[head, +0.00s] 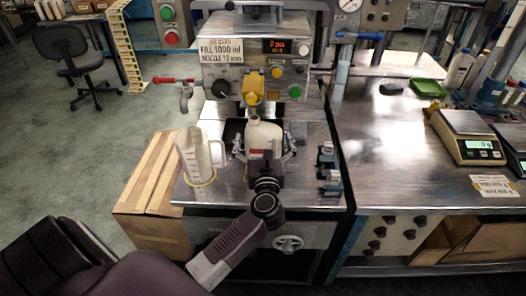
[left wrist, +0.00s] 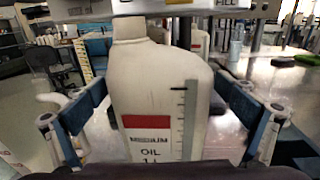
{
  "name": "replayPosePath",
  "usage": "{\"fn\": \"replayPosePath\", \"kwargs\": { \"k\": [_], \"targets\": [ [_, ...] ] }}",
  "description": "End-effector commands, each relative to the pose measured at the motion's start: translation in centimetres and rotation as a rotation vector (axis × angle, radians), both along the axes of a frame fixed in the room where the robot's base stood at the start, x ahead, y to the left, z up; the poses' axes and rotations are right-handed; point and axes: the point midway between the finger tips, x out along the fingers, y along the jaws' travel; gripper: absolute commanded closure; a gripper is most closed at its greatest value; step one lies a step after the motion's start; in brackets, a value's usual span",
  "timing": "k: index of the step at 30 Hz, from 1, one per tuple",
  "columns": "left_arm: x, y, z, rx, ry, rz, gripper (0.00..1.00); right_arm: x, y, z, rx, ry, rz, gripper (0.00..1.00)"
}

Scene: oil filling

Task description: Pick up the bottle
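The white oil bottle (head: 263,137) stands upright on the metal bench under the filling machine's yellow nozzle (head: 252,88). In the left wrist view the bottle (left wrist: 155,95) fills the middle, with a red band, the words "MEDIUM OIL 1 L" and a level scale. My left gripper (head: 264,150) is open, with one finger on each side of the bottle. In the left wrist view the fingers' blue pads are close to its sides, with narrow gaps at their near ends; contact at the tips is hard to tell. My right gripper is not in view.
A clear measuring jug (head: 197,158) stands left of the bottle. Clamp-like fittings (head: 328,165) sit to the right on the bench. The filling machine (head: 262,60) overhangs the bottle. A scale (head: 466,137) and a green tray (head: 429,88) are on the right bench.

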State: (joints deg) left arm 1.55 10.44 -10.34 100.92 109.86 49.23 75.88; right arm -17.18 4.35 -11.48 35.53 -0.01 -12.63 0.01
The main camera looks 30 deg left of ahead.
Motion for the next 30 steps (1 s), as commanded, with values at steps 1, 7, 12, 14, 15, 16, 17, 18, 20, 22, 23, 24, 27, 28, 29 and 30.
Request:
{"fn": "replayPosePath", "kwargs": {
  "k": [1, 7, 12, 14, 15, 16, 17, 18, 20, 22, 23, 24, 27, 28, 29, 30],
  "targets": [
    [0.0, 0.0, 0.0, 0.0, 0.0, 0.0, 0.11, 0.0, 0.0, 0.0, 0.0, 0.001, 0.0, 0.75],
    [0.0, 0.0, 0.0, 0.0, 0.0, 0.0, 0.33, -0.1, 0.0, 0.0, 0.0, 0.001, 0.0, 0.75],
    [0.0, 0.0, 0.0, 0.0, 0.0, 0.0, 0.5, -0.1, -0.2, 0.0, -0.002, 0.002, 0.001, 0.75],
    [0.0, 0.0, 0.0, 0.0, 0.0, 0.0, 0.5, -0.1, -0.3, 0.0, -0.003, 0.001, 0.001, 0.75],
    [0.0, 0.0, 0.0, 0.0, 0.0, 0.0, 0.5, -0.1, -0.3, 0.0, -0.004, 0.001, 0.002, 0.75],
    [0.0, 0.0, 0.0, 0.0, 0.0, 0.0, 0.5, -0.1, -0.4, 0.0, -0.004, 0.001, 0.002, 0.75],
    [0.0, 0.0, 0.0, 0.0, 0.0, 0.0, 0.5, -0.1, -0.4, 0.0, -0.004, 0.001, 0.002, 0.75],
    [0.0, 0.0, 0.0, 0.0, 0.0, 0.0, 0.5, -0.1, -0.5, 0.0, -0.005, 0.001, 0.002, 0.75],
    [0.0, 0.0, 0.0, 0.0, 0.0, 0.0, 0.5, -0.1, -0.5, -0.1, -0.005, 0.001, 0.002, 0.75],
    [0.0, 0.0, 0.1, -0.001, -0.001, 0.0, 0.5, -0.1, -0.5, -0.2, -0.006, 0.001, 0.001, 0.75],
    [0.0, -0.1, 0.2, -0.001, -0.002, 0.0, 0.5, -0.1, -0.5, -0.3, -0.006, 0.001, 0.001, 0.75],
    [0.0, -0.1, 0.3, -0.002, -0.003, 0.0, 0.5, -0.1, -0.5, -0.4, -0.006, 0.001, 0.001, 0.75],
    [-0.5, -0.5, 0.4, -0.002, 0.0, -0.002, 0.5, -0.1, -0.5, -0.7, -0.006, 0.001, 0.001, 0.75],
    [-0.9, -0.8, 0.4, -0.003, -0.001, -0.002, 0.5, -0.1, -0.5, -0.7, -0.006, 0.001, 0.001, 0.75],
    [-1.3, -1.0, 0.4, -0.002, 0.0, -0.002, 0.5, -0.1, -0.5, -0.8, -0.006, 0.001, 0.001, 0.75],
    [-1.8, -1.4, 0.4, -0.002, 0.0, -0.002, 0.5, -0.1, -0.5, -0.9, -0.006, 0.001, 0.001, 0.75]
  ]
}}
